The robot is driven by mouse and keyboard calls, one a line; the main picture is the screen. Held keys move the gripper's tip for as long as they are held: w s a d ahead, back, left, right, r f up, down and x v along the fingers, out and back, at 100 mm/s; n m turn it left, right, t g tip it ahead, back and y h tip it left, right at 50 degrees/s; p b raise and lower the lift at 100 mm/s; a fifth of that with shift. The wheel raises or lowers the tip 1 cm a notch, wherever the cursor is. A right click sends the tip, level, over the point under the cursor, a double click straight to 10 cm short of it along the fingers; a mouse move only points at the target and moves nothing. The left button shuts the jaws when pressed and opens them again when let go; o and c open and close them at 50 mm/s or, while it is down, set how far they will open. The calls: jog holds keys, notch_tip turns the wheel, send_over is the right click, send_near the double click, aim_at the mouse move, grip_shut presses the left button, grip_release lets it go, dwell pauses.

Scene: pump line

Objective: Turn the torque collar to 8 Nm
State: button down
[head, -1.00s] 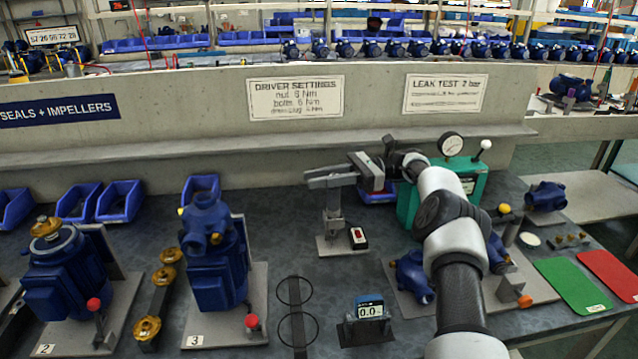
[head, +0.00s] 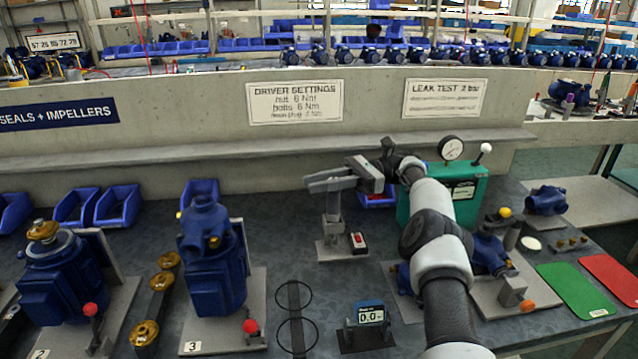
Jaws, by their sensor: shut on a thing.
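A slim grey driver (head: 333,222) stands upright in a light base plate on the bench, right of centre. My gripper (head: 328,185) is at its upper end, jaws shut on it. The torque collar is not clearly seen; the jaws cover the driver's top, so I cannot read any setting on it. A small blue-topped display (head: 370,314) on a dark stand in front appears to read 0.0.
A small box with a red switch (head: 357,241) sits beside the driver's base. A green leak tester (head: 470,190) stands to the right behind my arm. Pump housings (head: 212,265) stand at left. A wall sign (head: 295,102) lists driver settings.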

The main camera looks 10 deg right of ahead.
jog(key=c, duration=1.5)
grip_release()
notch_tip(320, 180, up, 10)
jog(key=p, duration=0.3)
